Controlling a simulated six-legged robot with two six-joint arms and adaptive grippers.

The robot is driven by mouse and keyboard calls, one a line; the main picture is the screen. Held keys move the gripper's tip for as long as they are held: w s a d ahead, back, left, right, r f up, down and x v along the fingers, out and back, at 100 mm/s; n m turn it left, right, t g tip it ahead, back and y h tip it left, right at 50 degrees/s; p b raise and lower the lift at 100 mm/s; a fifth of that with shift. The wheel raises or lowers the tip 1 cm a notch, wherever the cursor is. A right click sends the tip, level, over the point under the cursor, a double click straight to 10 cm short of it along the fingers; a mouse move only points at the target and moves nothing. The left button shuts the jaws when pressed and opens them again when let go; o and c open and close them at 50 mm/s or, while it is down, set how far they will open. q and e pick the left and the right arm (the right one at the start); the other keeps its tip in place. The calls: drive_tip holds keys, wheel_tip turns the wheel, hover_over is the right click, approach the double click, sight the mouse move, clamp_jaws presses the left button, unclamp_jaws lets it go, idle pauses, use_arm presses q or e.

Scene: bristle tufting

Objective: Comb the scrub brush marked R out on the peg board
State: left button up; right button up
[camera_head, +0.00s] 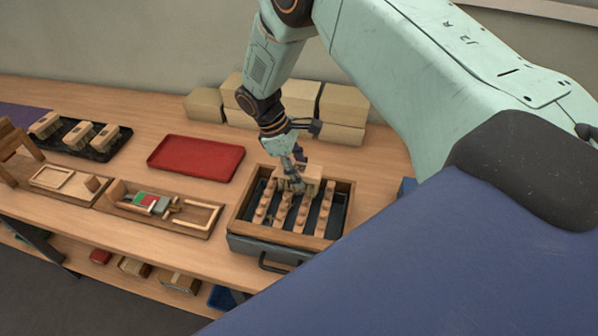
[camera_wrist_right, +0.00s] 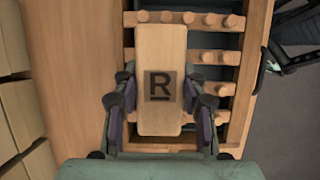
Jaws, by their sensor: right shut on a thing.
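The scrub brush marked R (camera_wrist_right: 160,48) is a pale wooden block with a dark R plate on its top in the right wrist view. My right gripper (camera_wrist_right: 161,100) is shut on it, with fingers on both long sides. In the head view, the right gripper (camera_head: 293,181) holds the brush (camera_head: 312,174) over the back part of the peg board (camera_head: 241,213). The peg board is a wooden-framed box with rows of pegs on bars. The bristles are hidden under the block, so I cannot tell whether they touch the pegs. My left gripper is not in view.
A red tray (camera_head: 196,157) lies empty left of the peg board. A dark tray (camera_head: 96,153) with several brush blocks stands at the far left. Wooden fixtures (camera_head: 200,229) lie along the front. Pale boxes (camera_head: 343,101) stand against the wall behind.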

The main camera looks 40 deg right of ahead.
drive_tip(key=s+a+p, duration=0.1)
drive_tip(key=s+a, duration=0.1)
drive_tip(key=a, duration=0.1)
drive_tip(key=shift+s+f+p, duration=0.1)
drive_tip(key=shift+s+p, duration=0.15)
drive_tip(key=shift+p, duration=0.15)
